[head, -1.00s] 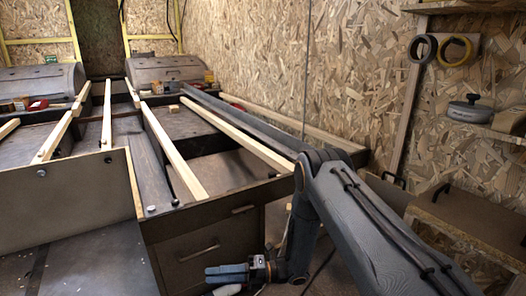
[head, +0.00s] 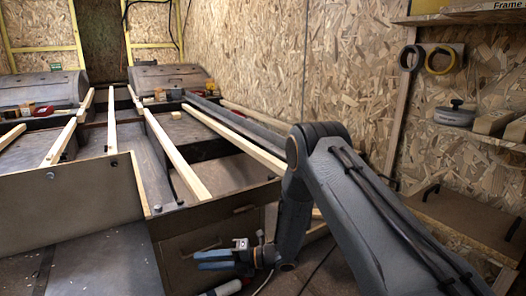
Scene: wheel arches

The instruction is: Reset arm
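My arm (head: 372,210) reaches in from the lower right of the head view, rises to a bent joint, and folds down. My gripper (head: 205,260) is at the bottom middle, low in front of the dark drawer cabinet, with its blue-grey fingers pointing left. The fingers look close together, but I cannot tell whether they are shut or a little open. No held object shows.
A frame with pale wooden slats (head: 178,155) stands left and middle. Dark wheel arches (head: 168,77) are at the back. A tape roll (head: 440,58) hangs on the chipboard wall. A white and red cylinder (head: 225,288) lies below my gripper.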

